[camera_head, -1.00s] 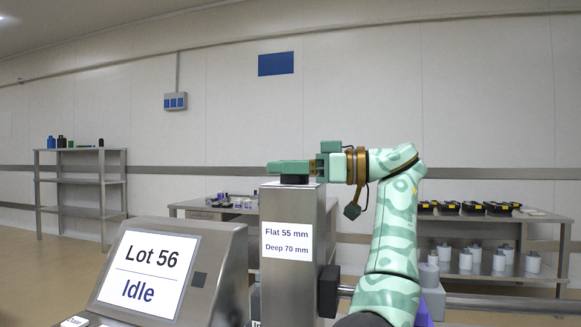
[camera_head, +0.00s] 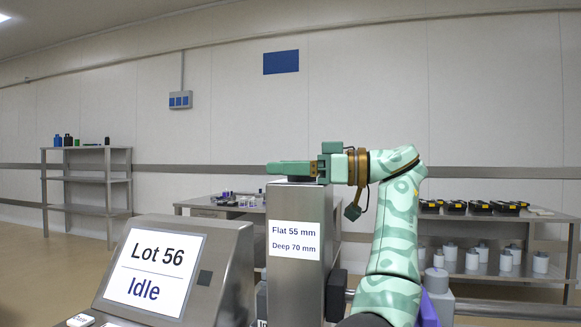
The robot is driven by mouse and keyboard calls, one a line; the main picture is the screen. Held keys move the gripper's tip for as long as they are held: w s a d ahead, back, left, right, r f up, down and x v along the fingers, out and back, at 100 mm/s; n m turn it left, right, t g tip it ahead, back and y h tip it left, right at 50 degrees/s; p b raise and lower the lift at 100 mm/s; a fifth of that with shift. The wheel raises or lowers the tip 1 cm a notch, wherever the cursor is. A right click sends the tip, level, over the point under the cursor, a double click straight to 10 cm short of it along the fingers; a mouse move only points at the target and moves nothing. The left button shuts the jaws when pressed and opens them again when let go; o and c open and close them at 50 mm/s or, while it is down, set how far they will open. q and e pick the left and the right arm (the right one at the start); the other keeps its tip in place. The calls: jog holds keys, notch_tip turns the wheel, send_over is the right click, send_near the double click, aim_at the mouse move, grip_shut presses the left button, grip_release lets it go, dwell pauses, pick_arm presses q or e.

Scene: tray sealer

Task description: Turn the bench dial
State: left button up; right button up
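The column carries a white label (camera_head: 294,240) reading "Flat 55 mm" and "Deep 70 mm".
A steel console screen (camera_head: 152,272) reading "Lot 56" and "Idle" stands left of the column. A black part (camera_head: 336,293) sits on the column's right side. Behind are a shelf rack (camera_head: 88,178) and a bench with black items (camera_head: 480,207).

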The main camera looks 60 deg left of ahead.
pick_arm(q)
jog(key=shift+w+d, duration=0.3)
jog(key=v, duration=0.5)
jog(key=shift+w+f, duration=0.1)
jog(key=shift+f, duration=0.05)
jog(key=shift+w+d+b, duration=0.3)
jog(key=shift+b, duration=0.05)
jog(key=shift+w+d, duration=0.2)
jog(key=shift+d, duration=0.15)
pick_arm(e)
jog(key=shift+w+a+r+t+y, duration=0.35)
jog(key=shift+w+a, duration=0.2)
jog(key=shift+w, duration=0.2)
jog(key=shift+s, duration=0.1)
